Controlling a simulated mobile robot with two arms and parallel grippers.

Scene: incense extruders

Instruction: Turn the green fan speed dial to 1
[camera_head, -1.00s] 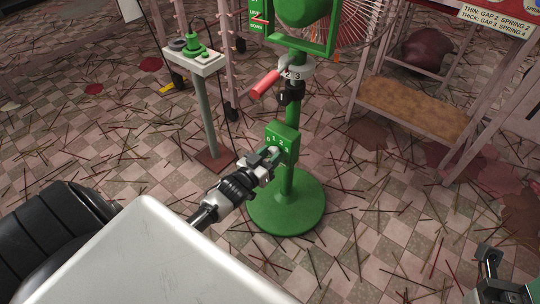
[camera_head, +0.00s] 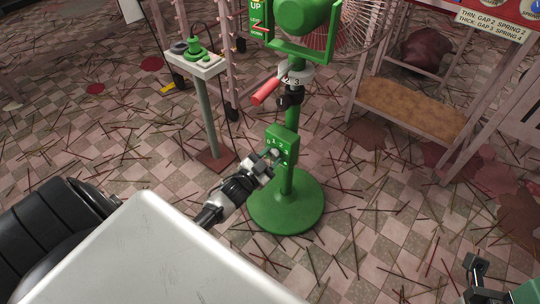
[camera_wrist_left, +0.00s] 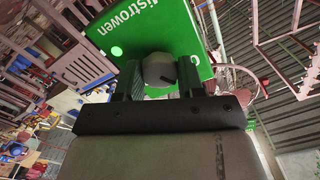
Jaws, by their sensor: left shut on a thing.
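The green control box (camera_head: 281,143) sits low on the green fan's post, with white numbers on its face. The fan speed dial (camera_wrist_left: 159,70) is a round grey knob with a dark pointer line in the left wrist view. My left gripper (camera_head: 272,160) is at the box's front, its two fingers on either side of the knob and shut on it. In the head view the fingers hide most of the dial, so its setting cannot be read. A small green light shows beside the fingers. My right gripper (camera_head: 474,278) is partly in view at the bottom right corner.
The fan stands on a round green base (camera_head: 287,203). Above the box are a red handle (camera_head: 265,91) and a numbered collar (camera_head: 297,75) on the post. Sticks litter the floor.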

